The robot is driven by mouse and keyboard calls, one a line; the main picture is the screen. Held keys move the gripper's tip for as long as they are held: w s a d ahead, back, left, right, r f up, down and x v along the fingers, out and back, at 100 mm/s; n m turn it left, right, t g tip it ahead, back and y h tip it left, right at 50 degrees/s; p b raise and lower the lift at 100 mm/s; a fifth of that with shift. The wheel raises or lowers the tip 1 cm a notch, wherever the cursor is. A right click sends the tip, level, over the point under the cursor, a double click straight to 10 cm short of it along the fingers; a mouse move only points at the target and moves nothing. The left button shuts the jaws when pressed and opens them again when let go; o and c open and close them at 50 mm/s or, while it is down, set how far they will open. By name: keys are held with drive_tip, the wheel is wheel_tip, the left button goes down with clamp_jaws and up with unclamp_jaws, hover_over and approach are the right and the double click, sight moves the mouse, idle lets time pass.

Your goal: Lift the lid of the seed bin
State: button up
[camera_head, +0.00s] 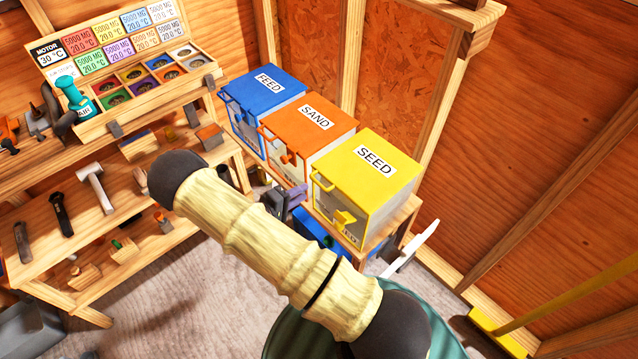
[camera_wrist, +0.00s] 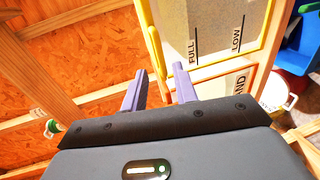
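The seed bin (camera_head: 345,212) stands at the right end of a row of three bins. Its yellow lid (camera_head: 400,160) is down in the head view, with a yellow handle (camera_head: 322,181) along its left front edge. My gripper (camera_head: 290,196), with purple fingers, is low beside the bin's front left, partly hidden by my arm. In the wrist view the two fingers (camera_wrist: 160,72) are apart with nothing gripped. A yellow bar (camera_wrist: 151,42), probably the handle, runs down toward the gap between them; I cannot tell if it touches. The bin's clear front (camera_wrist: 215,28) shows FULL and LOW marks.
The orange sand bin (camera_head: 310,120) and blue feed bin (camera_head: 265,92) stand close on the left. A wooden workbench (camera_head: 60,265) with tools is at the left. A wood-panel wall (camera_head: 520,130) rises behind the bins. Room above the lids looks clear.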

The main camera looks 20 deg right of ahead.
sight(319, 183)
drive_tip(key=x, duration=0.8)
drive_tip(key=shift+c, duration=0.2)
clamp_jaws()
